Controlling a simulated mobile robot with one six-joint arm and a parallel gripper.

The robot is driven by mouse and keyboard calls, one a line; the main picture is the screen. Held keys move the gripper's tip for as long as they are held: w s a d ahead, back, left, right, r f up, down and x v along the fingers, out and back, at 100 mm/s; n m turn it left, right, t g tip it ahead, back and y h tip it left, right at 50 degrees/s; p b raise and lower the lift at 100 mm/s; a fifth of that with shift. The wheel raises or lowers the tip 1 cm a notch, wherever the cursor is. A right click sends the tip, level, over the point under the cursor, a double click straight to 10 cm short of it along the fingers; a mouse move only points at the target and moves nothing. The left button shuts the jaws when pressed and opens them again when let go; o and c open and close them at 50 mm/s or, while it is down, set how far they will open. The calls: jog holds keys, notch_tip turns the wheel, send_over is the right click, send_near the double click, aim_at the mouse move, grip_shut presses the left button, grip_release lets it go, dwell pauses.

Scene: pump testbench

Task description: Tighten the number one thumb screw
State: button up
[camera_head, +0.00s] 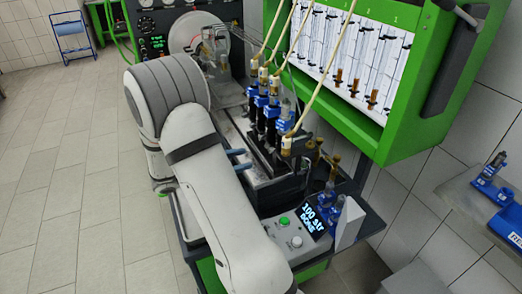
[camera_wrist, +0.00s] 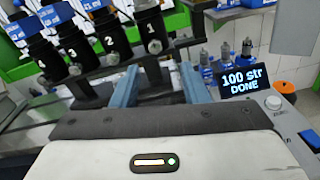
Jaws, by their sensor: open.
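The black holder marked 1 (camera_wrist: 154,38) stands beyond my gripper (camera_wrist: 158,78) in the wrist view. Holders marked 2 (camera_wrist: 113,42), 3 (camera_wrist: 76,52) and 4 (camera_wrist: 42,60) run off to its left. My gripper's two blue fingers are spread apart, with no object visibly held between them. They point at the rail below the number one holder. In the head view my gripper (camera_head: 239,160) is at the left side of the bench's black rail (camera_head: 270,155), and the thumb screws are not distinguishable.
A display (camera_head: 314,216) reads "100 str DONE", beside a panel with a green button (camera_head: 284,221) and a white knob (camera_head: 296,242). Hoses (camera_head: 322,75) run down to the injectors. A green cabinet (camera_head: 410,135) with glass tubes overhangs the bench.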

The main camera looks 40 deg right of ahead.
aim_at(273, 149)
jog(key=x, duration=0.2)
jog(key=p+x, duration=0.1)
jog(key=x, duration=0.2)
jog(key=p+x, duration=0.1)
jog(key=x, duration=0.1)
jog(key=shift+w+d, duration=0.25)
jog(key=shift+d, duration=0.25)
jog(key=shift+c, duration=0.3)
grip_shut()
